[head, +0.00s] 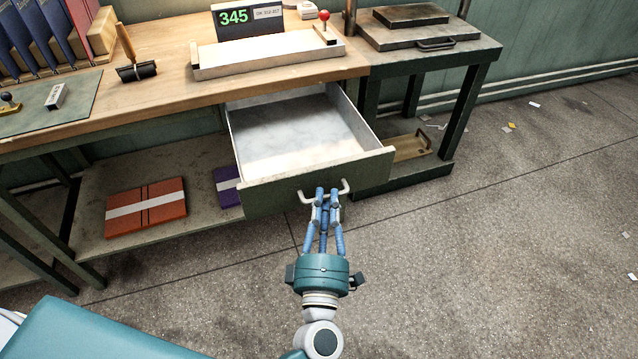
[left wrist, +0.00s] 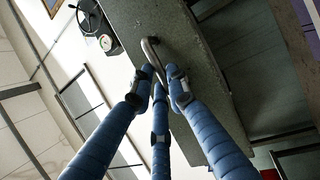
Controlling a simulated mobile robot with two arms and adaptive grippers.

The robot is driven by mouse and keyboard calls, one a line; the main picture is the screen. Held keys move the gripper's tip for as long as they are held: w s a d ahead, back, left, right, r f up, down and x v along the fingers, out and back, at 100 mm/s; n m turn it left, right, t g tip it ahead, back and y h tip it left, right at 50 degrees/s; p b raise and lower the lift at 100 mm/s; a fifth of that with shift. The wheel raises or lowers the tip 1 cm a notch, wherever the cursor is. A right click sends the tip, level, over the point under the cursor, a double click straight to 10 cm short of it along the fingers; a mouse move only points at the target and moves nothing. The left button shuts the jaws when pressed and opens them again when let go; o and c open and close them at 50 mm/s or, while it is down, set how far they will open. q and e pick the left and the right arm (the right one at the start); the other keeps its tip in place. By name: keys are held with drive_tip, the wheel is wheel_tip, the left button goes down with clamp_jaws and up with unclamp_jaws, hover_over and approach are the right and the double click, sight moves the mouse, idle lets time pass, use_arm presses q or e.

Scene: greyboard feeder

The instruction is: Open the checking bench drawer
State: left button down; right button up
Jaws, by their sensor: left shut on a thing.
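The checking bench drawer (head: 263,200) is pulled well out from under the wooden bench top, and its inside looks empty. A pale bar handle (head: 307,199) sits on its dark green front. My left gripper (head: 327,196) has its blue fingers closed around the middle of that handle. In the left wrist view the gripper (left wrist: 163,80) is shut on the curved handle (left wrist: 150,48) against the drawer front (left wrist: 185,40). My right gripper is not in view.
A lower shelf (head: 85,235) carries an orange package (head: 146,207). A dark side table (head: 425,45) stands right. The floor (head: 480,250) at right is mostly clear.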

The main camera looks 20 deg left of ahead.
use_arm(q)
drive_tip(key=shift+s+d, duration=0.2)
drive_tip(key=shift+s, duration=0.15)
drive_tip(key=c, duration=1.7)
unclamp_jaws()
drive_tip(key=shift+o, duration=0.2)
drive_tip(key=v, duration=1.2)
drive_tip(key=shift+f, duration=0.1)
